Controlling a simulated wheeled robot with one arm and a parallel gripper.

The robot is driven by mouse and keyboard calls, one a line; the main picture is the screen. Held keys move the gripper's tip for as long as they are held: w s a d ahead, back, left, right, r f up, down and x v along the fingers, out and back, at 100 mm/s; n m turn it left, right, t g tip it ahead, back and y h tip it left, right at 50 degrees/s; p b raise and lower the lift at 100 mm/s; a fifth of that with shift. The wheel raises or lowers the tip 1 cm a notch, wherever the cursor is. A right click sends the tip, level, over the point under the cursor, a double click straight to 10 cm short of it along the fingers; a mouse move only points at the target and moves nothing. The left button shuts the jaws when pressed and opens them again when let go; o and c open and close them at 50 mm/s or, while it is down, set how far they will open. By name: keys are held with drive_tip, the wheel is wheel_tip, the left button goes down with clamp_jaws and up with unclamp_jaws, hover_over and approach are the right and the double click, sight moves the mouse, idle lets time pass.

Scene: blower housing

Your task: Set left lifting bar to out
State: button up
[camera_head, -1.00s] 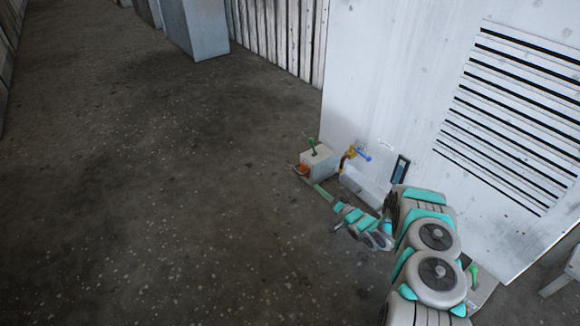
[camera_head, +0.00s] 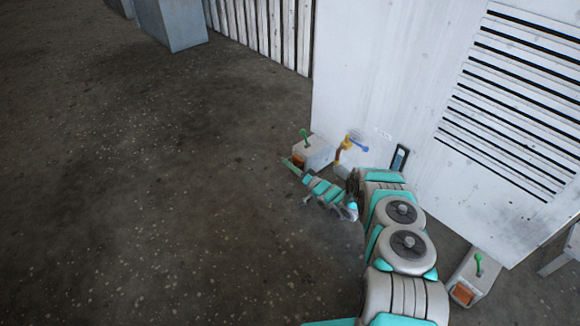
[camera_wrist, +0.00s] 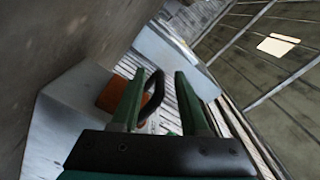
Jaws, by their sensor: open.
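The left box (camera_head: 316,153) is pale grey, with a green-knobbed lever (camera_head: 304,139) on top and an orange piece (camera_head: 297,160) on its front. It stands on the floor at the left foot of the white housing. My gripper (camera_head: 290,164) is low in front of it. In the wrist view, my gripper (camera_wrist: 158,78) is open, with a dark curved handle (camera_wrist: 152,96) between its green fingers. The orange block (camera_wrist: 112,93) is beside the left finger, on the grey box (camera_wrist: 65,112). I cannot tell whether the fingers touch the handle, or which part is the lifting bar.
The white housing (camera_head: 390,70) with louvres rises behind. A yellow pipe with a blue tap (camera_head: 350,146) is right of the left box. A similar right box (camera_head: 473,272) with an orange front stands lower right.

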drive_tip(key=shift+w+a, duration=0.2)
clamp_jaws()
idle(0.3)
drive_tip(key=shift+w+d+r, duration=0.1)
drive_tip(key=shift+r, duration=0.15)
idle(0.8)
